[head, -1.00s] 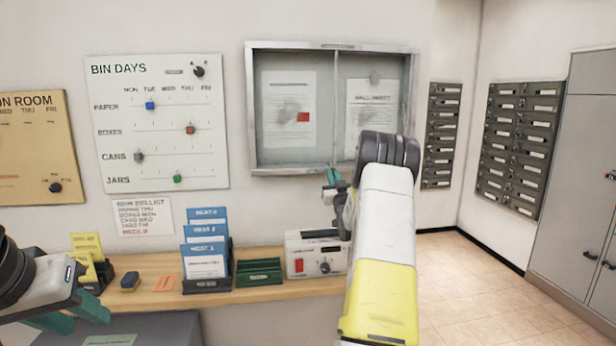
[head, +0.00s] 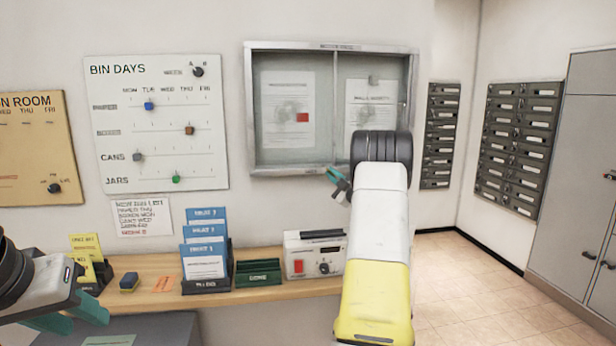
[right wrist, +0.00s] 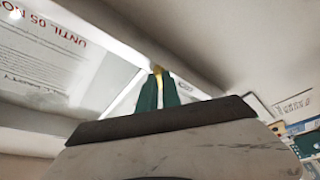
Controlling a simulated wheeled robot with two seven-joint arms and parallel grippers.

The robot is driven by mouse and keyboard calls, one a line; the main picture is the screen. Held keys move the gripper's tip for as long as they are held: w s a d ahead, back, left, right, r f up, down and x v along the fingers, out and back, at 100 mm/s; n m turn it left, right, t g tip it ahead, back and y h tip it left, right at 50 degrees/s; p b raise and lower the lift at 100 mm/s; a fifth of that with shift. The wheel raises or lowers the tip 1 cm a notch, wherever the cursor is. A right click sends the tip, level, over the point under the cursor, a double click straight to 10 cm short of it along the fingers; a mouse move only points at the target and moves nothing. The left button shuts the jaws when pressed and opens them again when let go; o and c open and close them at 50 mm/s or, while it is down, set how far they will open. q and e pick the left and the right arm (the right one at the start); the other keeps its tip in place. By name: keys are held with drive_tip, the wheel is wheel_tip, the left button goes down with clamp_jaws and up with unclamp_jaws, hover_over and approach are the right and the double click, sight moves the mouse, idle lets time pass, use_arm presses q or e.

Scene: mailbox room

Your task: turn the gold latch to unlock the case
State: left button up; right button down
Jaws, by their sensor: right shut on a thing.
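The glass-fronted notice case (head: 332,172) hangs on the wall with its doors shut. The gold latch (right wrist: 157,69) shows in the right wrist view as a small gold piece at the case's lower frame, between my green fingertips. My right gripper (head: 338,178) is at the bottom edge of the case and is shut on the latch; it also shows in the right wrist view (right wrist: 158,80). In the head view the latch is too small or hidden to make out. My left gripper (head: 82,316) is at the lower left, open and empty, away from the case.
Below the case a wooden shelf (head: 150,290) holds blue booklets (head: 205,260), a green tray (head: 258,272) and a white box with a knob (head: 316,262). The bin days board (head: 160,110) hangs left of the case. Mailboxes (head: 516,140) are at the right.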

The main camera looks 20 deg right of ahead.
drive_tip(key=n+g, duration=0.1)
drive_tip(key=n, duration=0.2)
drive_tip(key=n+g+y, duration=0.1)
drive_tip(key=n, duration=0.1)
drive_tip(key=shift+r+n, duration=0.15)
drive_tip(key=shift+n, duration=0.25)
drive_tip(key=shift+n+g, duration=0.5)
drive_tip(key=shift+n, duration=0.5)
drive_tip(key=c, duration=1.5)
unclamp_jaws()
drive_tip(key=shift+c, duration=0.2)
drive_tip(key=shift+s+d, duration=0.1)
drive_tip(key=shift+s, duration=0.2)
drive_tip(key=s+d, duration=0.1)
drive_tip(key=s, duration=0.6)
